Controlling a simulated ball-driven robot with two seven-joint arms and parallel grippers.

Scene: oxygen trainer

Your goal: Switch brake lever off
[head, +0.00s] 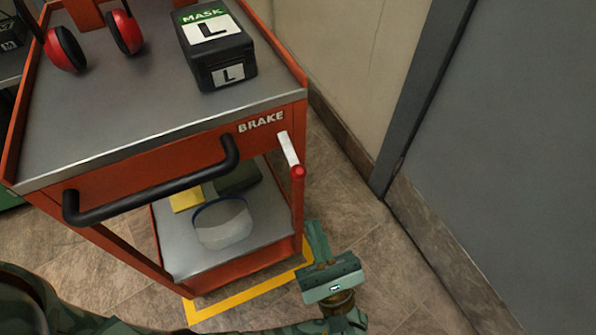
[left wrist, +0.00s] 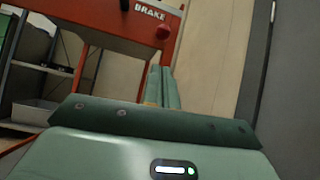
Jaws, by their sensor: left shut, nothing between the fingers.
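The brake lever (head: 288,150) is a short pale bar with a red knob at its end, on the right front corner of the orange cart, beside the word BRAKE. It points down and towards me. In the left wrist view the red knob (left wrist: 163,32) shows just below the BRAKE label. My left gripper (head: 316,236) is green, shut and empty. It is below and slightly right of the lever in the head view, apart from it. Its closed fingers (left wrist: 158,83) point towards the cart in the wrist view. My right gripper is not in view.
The cart top (head: 120,120) carries a black MASK L box (head: 215,45) and red ear defenders (head: 125,32). A black handle (head: 150,192) juts from the cart's front. The lower shelf (head: 180,255) holds a clear visor (head: 222,222). A wall and grey door (head: 510,150) stand right.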

